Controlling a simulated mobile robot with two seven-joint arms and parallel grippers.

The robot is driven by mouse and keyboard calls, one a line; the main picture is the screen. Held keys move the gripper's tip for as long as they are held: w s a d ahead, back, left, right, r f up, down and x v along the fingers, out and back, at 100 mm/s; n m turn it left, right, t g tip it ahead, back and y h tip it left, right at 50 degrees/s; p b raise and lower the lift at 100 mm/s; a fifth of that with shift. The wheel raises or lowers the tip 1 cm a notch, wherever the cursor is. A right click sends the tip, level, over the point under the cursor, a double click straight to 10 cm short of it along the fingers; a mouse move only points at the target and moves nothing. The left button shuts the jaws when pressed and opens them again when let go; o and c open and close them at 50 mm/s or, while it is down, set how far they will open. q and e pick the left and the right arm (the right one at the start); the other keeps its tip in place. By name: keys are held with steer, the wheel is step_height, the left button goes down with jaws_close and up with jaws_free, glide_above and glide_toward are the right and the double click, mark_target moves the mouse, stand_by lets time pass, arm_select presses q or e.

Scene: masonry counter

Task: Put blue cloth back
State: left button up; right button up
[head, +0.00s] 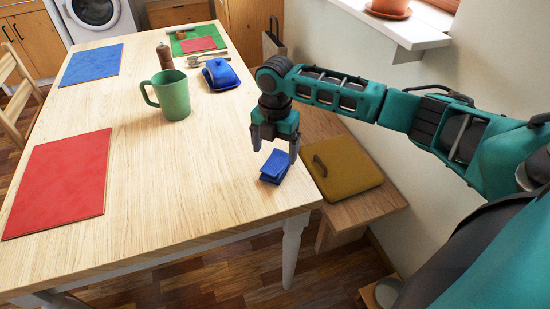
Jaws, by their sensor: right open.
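The blue cloth (274,167) lies folded on the wooden table (170,190), close to its right edge. My right gripper (275,154) points down just above the cloth, with its fingers apart. One finger is left of the cloth's upper part and the other is to its right. I cannot tell whether a finger touches the cloth. My left gripper is not in view.
A green mug (172,96), a blue butter dish (221,75) and a pepper mill (165,57) stand farther back. Red (62,182) and blue (91,65) mats lie left. A yellow cushion (342,165) lies on a bench beside the table. The table's front middle is clear.

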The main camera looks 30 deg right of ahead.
mark_target(275, 160)
step_height(275, 160, up, 6)
steer(key=shift+r, duration=0.2)
stand_by(0.4)
steer(key=s+a+f, duration=0.1)
steer(key=a+f, duration=0.1)
steer(key=s+a+f+m, duration=0.1)
steer(key=s+a+f, duration=0.1)
steer(key=a, duration=0.1)
steer(key=s+a+f+m, duration=0.1)
steer(key=s+a+f, duration=0.1)
steer(key=a, duration=0.1)
steer(key=shift+a+f+t+y, duration=0.2)
steer(key=shift+t+y, duration=0.1)
steer(key=shift+y, duration=0.1)
steer(key=s+a+f+m+t+y, duration=0.25)
steer(key=s+a+m, duration=0.35)
steer(key=s+m, duration=0.6)
steer(key=s+d+m+h, duration=0.3)
steer(key=s+d+m, duration=0.3)
steer(key=s+m, duration=0.25)
steer(key=w+a+f+t+y, duration=0.1)
steer(key=w+a+f+t, duration=0.2)
steer(key=w+f+t, duration=0.4)
steer(key=shift+w+a+f+n+t+y, duration=0.2)
steer(key=shift+w+f+n+t+y, duration=0.15)
steer(key=shift+w+f, duration=0.4)
